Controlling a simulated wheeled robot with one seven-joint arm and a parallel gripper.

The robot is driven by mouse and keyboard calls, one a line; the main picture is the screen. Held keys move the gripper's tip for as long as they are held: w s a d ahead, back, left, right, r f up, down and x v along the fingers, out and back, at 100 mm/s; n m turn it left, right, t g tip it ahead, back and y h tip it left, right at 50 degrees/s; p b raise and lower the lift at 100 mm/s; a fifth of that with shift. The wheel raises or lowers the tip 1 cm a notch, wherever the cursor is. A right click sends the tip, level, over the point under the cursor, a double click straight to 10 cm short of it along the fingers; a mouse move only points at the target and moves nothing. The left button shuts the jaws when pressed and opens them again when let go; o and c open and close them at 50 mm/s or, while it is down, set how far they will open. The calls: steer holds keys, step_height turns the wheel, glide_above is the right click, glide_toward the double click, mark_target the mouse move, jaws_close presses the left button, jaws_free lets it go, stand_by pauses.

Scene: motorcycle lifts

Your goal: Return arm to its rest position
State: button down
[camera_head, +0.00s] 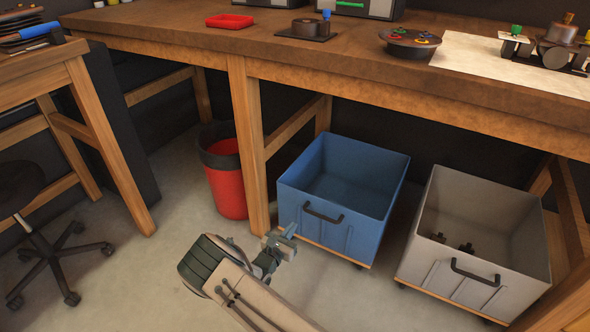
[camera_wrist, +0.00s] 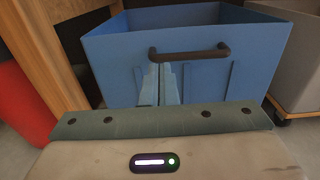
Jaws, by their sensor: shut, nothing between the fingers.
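My arm reaches in from the bottom of the head view, and my gripper (camera_head: 291,233) is in front of the left end of the blue bin (camera_head: 350,229). In the wrist view my gripper (camera_wrist: 162,68) shows as two blue-grey fingers close together, shut and empty. They stand in front of the blue bin's front wall (camera_wrist: 118,65), just below its dark handle (camera_wrist: 190,52). Whether the fingertips touch the bin cannot be told.
A grey bin (camera_head: 470,285) with dark parts inside stands right of the blue bin. A red waste bin (camera_head: 227,190) and a wooden table leg (camera_head: 247,140) are to the left. The workbench (camera_head: 300,65) overhangs the bins. A wheeled stool (camera_head: 45,240) stands far left, with clear floor between.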

steer(key=s+d+r+m+g+h+p, duration=0.1)
steer(key=s+d+r+m+g+p, duration=0.35)
steer(key=r, duration=0.65)
steer(key=s+d+r+m+g+p, duration=0.2)
steer(key=d+r+m+g+p, duration=0.4)
steer(key=r, duration=0.5)
steer(key=s+d+r+m+g+h+p, duration=0.1)
steer(key=s+d+r+m+g+p, duration=0.25)
steer(key=d+r+m, duration=0.55)
steer(key=s+a+r+m+y+p, duration=0.1)
steer(key=s+r+m+y+p, duration=0.2)
steer(key=s+r+p, duration=0.2)
steer(key=s+a+r+m+y+p, duration=0.1)
steer(key=s+r+m+y+p, duration=0.3)
steer(key=s+r, duration=0.7)
steer(key=s+a+r+m+t+y+p, duration=0.1)
steer(key=s+r+m+y+p, duration=0.2)
steer(key=s+r+p, duration=0.5)
step_height(320, 180, up, 10)
steer(key=shift+a+r+m+y, duration=0.2)
steer(key=shift+a+m+y, duration=0.2)
steer(key=shift+m, duration=0.05)
steer(key=shift+w+d, duration=0.1)
